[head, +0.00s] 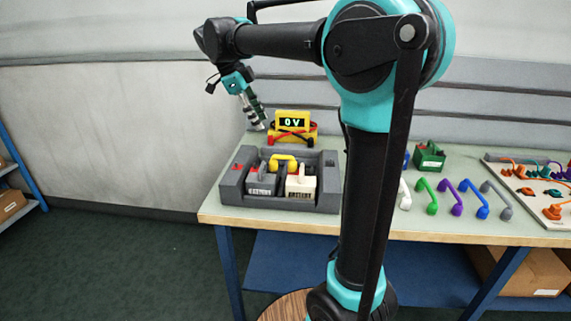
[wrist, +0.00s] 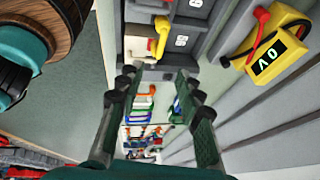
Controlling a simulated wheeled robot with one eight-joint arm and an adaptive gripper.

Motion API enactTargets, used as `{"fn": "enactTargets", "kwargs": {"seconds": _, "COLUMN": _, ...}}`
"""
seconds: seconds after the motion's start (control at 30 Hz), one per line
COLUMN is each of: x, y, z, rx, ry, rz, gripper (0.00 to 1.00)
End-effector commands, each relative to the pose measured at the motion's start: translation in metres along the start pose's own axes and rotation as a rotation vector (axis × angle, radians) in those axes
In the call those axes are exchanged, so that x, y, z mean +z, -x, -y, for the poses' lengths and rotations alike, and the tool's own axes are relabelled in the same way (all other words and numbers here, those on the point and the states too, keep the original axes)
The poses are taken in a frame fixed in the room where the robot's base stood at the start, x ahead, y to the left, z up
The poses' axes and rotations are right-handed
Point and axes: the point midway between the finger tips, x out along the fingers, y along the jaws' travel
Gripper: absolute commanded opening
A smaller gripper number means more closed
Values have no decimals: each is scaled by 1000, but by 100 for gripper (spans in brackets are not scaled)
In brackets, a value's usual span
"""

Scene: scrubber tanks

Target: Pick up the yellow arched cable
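The yellow arched cable (head: 283,160) lies over the grey block (head: 261,184) and the white block (head: 300,184) in the dark grey tray (head: 229,191). In the wrist view the yellow cable (wrist: 161,38) shows beyond my fingertips, near the top. My gripper (head: 260,124) hangs above and behind the tray's left part in the head view, apart from the cable. In the wrist view my gripper (wrist: 157,73) has its two fingers spread, with nothing held between them.
A yellow meter (head: 292,122) reading 0 V stands behind the tray with red and black leads. White, green, purple, blue and grey arched cables (head: 457,201) stand to the right on the table. A board (head: 548,190) with orange parts is farther right. My arm hides the middle.

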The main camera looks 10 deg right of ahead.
Motion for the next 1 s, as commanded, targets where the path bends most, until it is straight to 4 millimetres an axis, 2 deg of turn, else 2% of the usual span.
{"fn": "enactTargets", "kwargs": {"seconds": 0.5, "x": -1, "y": -94, "z": 0, "rx": 0, "ry": -5, "rz": 0, "gripper": 36}}
{"fn": "enactTargets", "kwargs": {"seconds": 0.63, "x": -1, "y": -111, "z": 0, "rx": 0, "ry": -4, "rz": 0, "gripper": 36}}
{"fn": "enactTargets", "kwargs": {"seconds": 0.87, "x": 0, "y": -125, "z": 1, "rx": 0, "ry": -3, "rz": 0, "gripper": 36}}
{"fn": "enactTargets", "kwargs": {"seconds": 1.0, "x": -1, "y": -145, "z": 3, "rx": 1, "ry": -4, "rz": -1, "gripper": 36}}
